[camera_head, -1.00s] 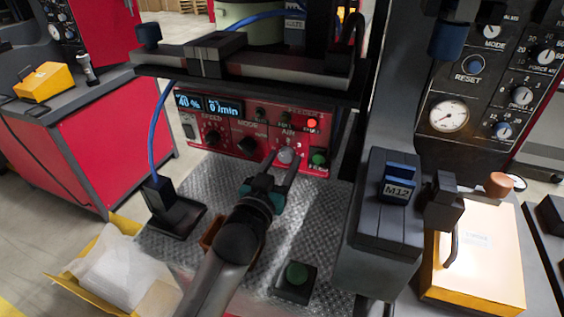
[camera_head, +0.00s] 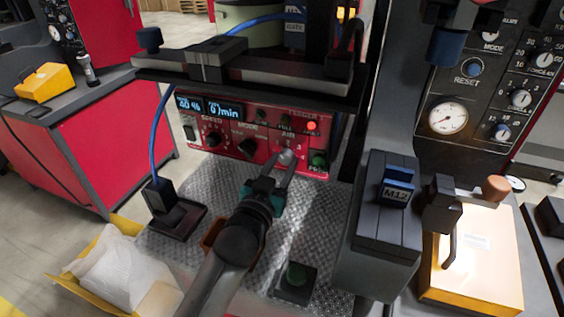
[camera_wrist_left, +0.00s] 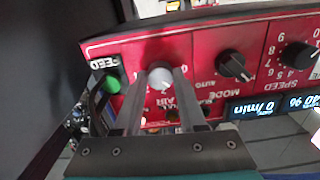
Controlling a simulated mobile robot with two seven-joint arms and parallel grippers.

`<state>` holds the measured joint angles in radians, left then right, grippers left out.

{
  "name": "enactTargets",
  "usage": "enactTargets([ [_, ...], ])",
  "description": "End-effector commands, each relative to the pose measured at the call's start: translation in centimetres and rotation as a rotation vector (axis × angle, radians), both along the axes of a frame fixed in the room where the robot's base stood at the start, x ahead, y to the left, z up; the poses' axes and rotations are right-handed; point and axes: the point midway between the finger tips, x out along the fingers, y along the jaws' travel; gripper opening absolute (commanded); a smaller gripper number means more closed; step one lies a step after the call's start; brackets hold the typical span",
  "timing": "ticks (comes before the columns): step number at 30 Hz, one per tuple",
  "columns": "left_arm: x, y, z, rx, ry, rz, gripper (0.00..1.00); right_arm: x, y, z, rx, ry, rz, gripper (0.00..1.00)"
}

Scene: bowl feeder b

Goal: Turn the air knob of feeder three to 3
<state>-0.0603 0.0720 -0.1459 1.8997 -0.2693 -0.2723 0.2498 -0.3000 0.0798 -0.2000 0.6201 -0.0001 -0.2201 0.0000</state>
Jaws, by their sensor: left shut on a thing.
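The air knob (camera_head: 287,156) is a small grey round knob under the AIR label, at the right part of a red control panel (camera_head: 226,148). My left gripper (camera_head: 285,161) reaches it from the front and is shut on it. In the left wrist view, the panel appears upside down and the grey knob (camera_wrist_left: 160,76) sits between the two fingers of my left gripper (camera_wrist_left: 159,88). The fingers hide part of the dial, and I cannot read the knob's setting. My right gripper is not in view.
Left of the air knob are the black MODE knob (camera_head: 247,147) and SPEED knob (camera_head: 212,138). A green button (camera_head: 318,160) sits close on its right. A dark rail (camera_head: 255,70) overhangs the panel.

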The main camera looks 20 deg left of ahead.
Motion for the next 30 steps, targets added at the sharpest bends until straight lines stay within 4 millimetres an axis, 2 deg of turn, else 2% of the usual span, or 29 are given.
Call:
enactTargets([
  [15, 0.0, 0.0, 0.2, 0.436, -0.031, -0.001, 0.0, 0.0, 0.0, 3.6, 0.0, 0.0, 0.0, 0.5],
  [30, 0.0, 0.1, 0.1, 0.909, -0.071, 0.0, 0.0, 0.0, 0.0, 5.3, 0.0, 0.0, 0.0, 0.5],
])
